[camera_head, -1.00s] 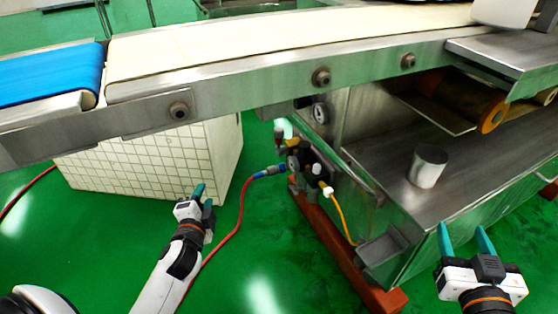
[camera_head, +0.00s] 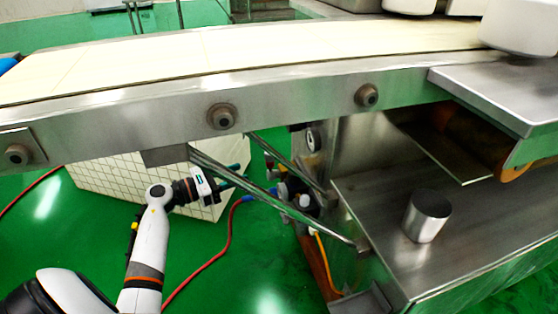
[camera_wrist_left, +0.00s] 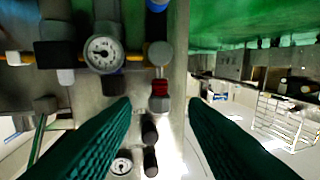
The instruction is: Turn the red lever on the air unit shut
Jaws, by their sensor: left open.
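The air unit (camera_head: 298,194) hangs under the conveyor beside the steel machine, partly hidden behind slanted metal bars in the head view. In the left wrist view it shows dark fittings, a round gauge (camera_wrist_left: 103,54) and a small red part (camera_wrist_left: 159,97), which looks like the red lever. My left gripper (camera_head: 236,176) is open and empty, to the left of the air unit and pointing toward it. In the left wrist view the red part appears between the green fingertips, beyond them; I see no contact. My right gripper is out of view.
The conveyor frame (camera_head: 300,98) runs above my left gripper. Slanted metal bars (camera_head: 235,178) pass close to the gripper. A red hose (camera_head: 222,248) runs across the green floor to the unit. A metal cylinder (camera_head: 427,217) stands on the machine's shelf (camera_head: 385,195).

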